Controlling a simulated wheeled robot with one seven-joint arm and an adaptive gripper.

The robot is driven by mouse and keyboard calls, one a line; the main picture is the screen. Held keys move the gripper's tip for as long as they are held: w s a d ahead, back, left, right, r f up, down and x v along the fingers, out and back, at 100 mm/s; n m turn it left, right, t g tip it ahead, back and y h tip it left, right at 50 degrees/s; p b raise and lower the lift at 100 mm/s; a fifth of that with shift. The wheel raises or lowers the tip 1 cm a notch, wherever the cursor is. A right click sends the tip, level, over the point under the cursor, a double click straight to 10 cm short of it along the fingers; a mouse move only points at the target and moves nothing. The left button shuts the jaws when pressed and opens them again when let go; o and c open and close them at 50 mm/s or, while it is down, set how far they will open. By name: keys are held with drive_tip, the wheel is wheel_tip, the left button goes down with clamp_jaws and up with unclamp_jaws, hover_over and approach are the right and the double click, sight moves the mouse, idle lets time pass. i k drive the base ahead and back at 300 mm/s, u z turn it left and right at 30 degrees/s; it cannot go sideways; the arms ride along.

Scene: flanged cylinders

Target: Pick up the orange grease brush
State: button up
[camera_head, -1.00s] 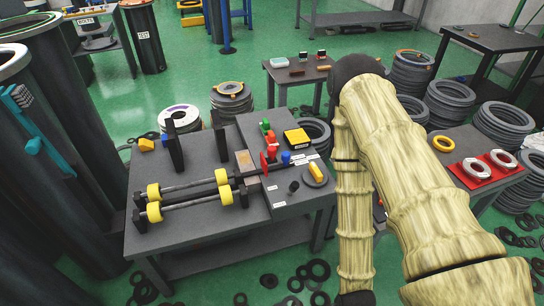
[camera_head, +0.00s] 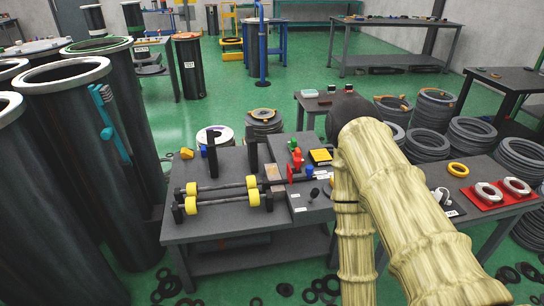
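I cannot make out for certain which thing is the orange grease brush. Small orange pieces lie on top of the ring stacks, one on the right stack (camera_head: 447,97) and one on the middle stack (camera_head: 264,112). They are too small to identify. My arm, in a pale yellow bark-like cover, fills the lower right middle. My gripper is not in view, so its state does not show. The arm hides part of the floor and the right table's left side.
A grey workbench (camera_head: 200,232) holds yellow-wheeled rods and small coloured parts. A right table has a red tray (camera_head: 477,196) with metal rings and an orange-yellow ring (camera_head: 458,170). Tall dark cylinders (camera_head: 70,180) crowd the left. Green floor (camera_head: 300,65) is open behind.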

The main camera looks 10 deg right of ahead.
sight(298, 153)
drive_tip(key=u, duration=0.5)
drive_tip(key=i, duration=1.15)
drive_tip(key=z, duration=0.45)
